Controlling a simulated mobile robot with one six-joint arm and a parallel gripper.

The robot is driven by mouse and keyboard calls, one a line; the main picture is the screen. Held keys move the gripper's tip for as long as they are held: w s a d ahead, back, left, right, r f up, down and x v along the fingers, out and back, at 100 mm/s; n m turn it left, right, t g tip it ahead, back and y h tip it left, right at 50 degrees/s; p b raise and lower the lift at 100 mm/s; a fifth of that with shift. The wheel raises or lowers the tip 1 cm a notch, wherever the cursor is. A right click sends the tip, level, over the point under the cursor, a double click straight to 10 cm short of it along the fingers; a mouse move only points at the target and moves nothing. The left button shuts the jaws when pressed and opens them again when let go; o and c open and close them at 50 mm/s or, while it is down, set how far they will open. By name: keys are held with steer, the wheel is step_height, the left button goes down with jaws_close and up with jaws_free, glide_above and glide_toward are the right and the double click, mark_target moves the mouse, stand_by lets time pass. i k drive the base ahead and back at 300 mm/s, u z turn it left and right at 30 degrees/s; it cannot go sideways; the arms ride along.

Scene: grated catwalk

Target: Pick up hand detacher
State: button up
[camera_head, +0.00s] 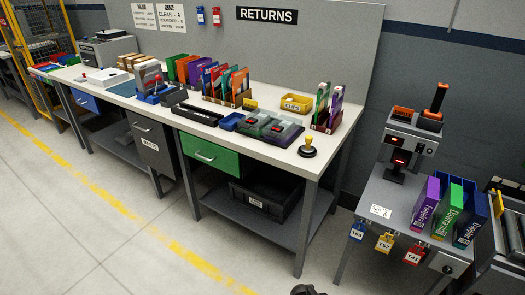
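No item in view is labelled hand detacher, and I cannot tell for sure which one it is. A small hand tool with a yellow knob and a black round base (307,147) stands upright near the right front corner of the long table (284,152). A black handheld item with an orange end (436,98) stands upright in a holder on the upper right of the side stand. Only a dark rounded piece shows at the bottom edge, possibly mine; my gripper's fingers are not visible.
A yellow CLIPS tray (296,103), racks of coloured cases and clear-lidded boxes (270,127) crowd the tabletop. A grey side stand (394,205) holds purple, green and blue upright cases; tags hang from its front edge. The floor (110,245) in front is clear.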

mark_target(307, 149)
steer(key=k, duration=0.3)
steer(key=u, duration=1.65)
steer(key=k, duration=0.65)
steer(key=z, duration=0.45)
steer(key=i, duration=1.7)
steer(key=u, duration=0.4)
